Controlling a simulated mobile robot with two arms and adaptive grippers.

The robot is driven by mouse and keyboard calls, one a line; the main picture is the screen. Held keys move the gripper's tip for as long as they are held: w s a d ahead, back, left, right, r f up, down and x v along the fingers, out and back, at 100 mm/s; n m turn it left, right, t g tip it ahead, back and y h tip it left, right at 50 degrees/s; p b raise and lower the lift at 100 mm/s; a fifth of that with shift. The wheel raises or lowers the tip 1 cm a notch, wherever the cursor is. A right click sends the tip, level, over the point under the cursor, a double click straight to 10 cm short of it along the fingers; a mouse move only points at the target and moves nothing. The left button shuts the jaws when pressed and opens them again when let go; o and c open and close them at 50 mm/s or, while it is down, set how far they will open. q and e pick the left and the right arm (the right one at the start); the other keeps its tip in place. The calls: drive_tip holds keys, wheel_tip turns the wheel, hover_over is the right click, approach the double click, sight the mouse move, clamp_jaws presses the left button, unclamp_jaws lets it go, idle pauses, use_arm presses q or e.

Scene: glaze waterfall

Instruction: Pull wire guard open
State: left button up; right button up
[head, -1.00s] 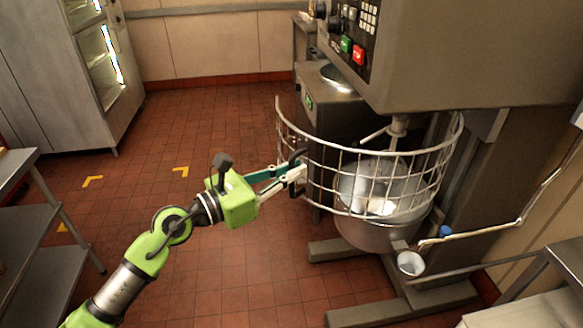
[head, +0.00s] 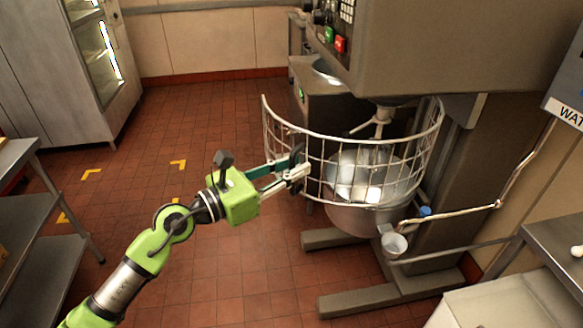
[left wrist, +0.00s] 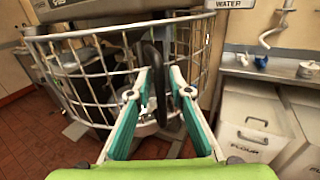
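The wire guard (head: 322,177) is a curved cage of pale metal bars around the front of the mixer bowl (head: 345,217). It also shows in the left wrist view (left wrist: 95,83). A dark upright handle (left wrist: 156,80) stands on the guard's outer side. My left gripper (head: 305,172) is at this handle, with one finger on each side of it. In the left wrist view the fingers (left wrist: 160,73) look closed onto the handle, though contact on the right side is hard to judge. My right gripper is not in view.
The grey mixer (head: 455,45) overhangs the bowl, and its feet (head: 390,296) spread on the floor. Flour bins (left wrist: 250,127) stand at the right. Red tiled floor is clear left of the guard.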

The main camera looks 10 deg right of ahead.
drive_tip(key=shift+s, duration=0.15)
use_arm(q)
drive_tip(key=v, duration=1.2)
